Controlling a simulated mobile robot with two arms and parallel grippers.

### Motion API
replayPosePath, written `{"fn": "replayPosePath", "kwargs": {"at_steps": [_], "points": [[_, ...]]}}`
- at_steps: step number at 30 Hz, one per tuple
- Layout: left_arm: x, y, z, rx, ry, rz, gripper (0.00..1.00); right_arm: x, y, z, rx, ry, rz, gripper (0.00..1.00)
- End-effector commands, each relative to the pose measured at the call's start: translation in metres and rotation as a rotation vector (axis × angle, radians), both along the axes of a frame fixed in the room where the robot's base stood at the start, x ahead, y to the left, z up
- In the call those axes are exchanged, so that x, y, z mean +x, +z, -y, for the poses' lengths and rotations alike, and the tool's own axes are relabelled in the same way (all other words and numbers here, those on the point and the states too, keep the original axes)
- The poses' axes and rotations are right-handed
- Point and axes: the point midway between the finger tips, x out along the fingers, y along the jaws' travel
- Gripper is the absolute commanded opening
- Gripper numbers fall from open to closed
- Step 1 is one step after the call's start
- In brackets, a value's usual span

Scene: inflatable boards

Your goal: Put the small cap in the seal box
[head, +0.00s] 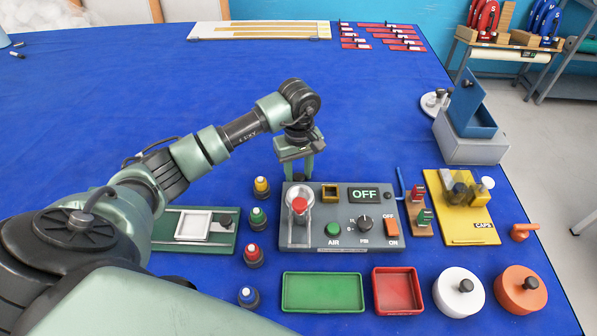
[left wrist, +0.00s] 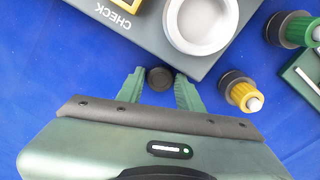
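A small dark round cap (left wrist: 160,78) shows in the left wrist view, close beside the grey control panel's edge, against the blue table cover. My left gripper (left wrist: 160,74) has its two green fingers on either side of the cap, with a visible gap to each finger. In the head view my left gripper (head: 298,168) points down just behind the panel, and I cannot make out the cap there. A grey and blue box (head: 475,148) stands at the right; I see no label naming it the seal box. My right gripper is not in view.
The grey control panel (head: 345,262) reads OFF. Several coloured-top bottles (head: 253,256) stand left of it. Green (head: 322,307) and red (head: 398,308) trays lie in front. The blue table (head: 130,90) is clear behind my arm.

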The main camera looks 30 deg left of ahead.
Motion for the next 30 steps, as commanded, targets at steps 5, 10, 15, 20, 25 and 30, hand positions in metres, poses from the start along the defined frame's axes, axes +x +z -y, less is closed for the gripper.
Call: {"fn": "replayPosePath", "kwargs": {"at_steps": [5, 10, 15, 20, 25, 30], "points": [[0.0, 0.003, 0.0, 0.0, 0.0, 0.0, 0.36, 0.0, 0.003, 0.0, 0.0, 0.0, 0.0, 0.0], [0.002, 0.02, -0.001, 0.002, 0.001, 0.006, 0.36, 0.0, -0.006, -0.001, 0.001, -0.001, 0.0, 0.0], [0.002, 0.057, -0.001, 0.002, 0.0, 0.008, 0.36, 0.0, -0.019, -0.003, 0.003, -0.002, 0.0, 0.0], [0.002, 0.09, 0.0, 0.001, 0.0, 0.006, 0.36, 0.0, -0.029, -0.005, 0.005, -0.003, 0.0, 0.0], [0.001, 0.114, 0.0, 0.0, 0.001, 0.003, 0.36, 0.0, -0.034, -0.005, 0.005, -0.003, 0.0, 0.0], [-0.003, 0.114, 0.001, 0.042, -0.115, 0.034, 0.56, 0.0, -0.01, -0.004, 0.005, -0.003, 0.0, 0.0]]}}
